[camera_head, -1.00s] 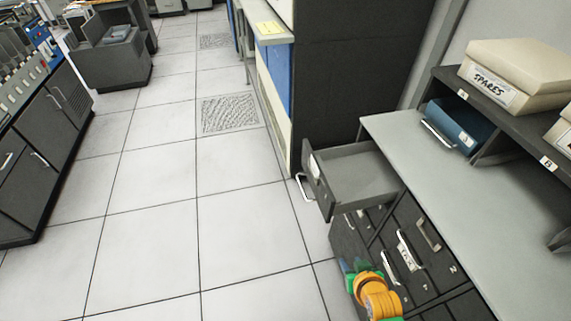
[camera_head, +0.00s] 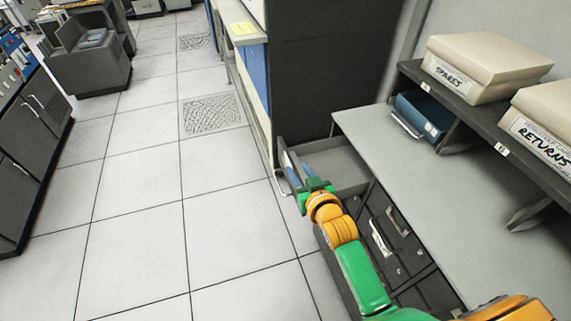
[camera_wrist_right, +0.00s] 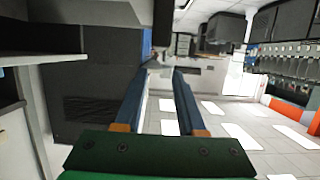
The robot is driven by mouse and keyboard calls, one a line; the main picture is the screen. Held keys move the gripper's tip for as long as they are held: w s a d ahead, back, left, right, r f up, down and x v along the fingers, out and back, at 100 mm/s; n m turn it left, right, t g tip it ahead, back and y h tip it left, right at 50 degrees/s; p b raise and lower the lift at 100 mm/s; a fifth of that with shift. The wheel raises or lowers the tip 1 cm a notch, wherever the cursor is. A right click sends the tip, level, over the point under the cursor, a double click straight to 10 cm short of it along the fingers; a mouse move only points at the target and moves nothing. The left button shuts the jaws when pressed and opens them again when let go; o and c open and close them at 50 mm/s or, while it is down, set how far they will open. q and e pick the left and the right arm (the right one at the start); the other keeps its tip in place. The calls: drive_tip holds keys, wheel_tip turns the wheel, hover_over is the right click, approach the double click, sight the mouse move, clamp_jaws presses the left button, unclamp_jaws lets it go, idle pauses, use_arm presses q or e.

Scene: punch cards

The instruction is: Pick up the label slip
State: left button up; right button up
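A white slip-like label (camera_head: 380,240) shows on the front of a closed drawer below the grey worktop; I cannot tell if it is the label slip. My right gripper (camera_head: 293,168) is at the front of the pulled-out drawer (camera_head: 340,164) and hides part of that front, including any label there. In the right wrist view, its two blue fingers (camera_wrist_right: 162,72) stand apart, with no held object clear between them. Whether they touch the drawer is not clear. My left gripper is not in view.
The grey worktop (camera_head: 440,190) is bare. A dark cabinet (camera_head: 325,70) stands behind the drawer. The tiled floor (camera_head: 135,225) at left is clear.

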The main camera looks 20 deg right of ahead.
sight(289, 161)
drive_tip(key=x, duration=0.6)
drive_tip(key=shift+s+a+f, duration=0.1)
drive_tip(key=shift+a+f, duration=0.05)
drive_tip(key=shift+a, duration=0.1)
drive_tip(key=shift+s, duration=0.1)
clamp_jaws()
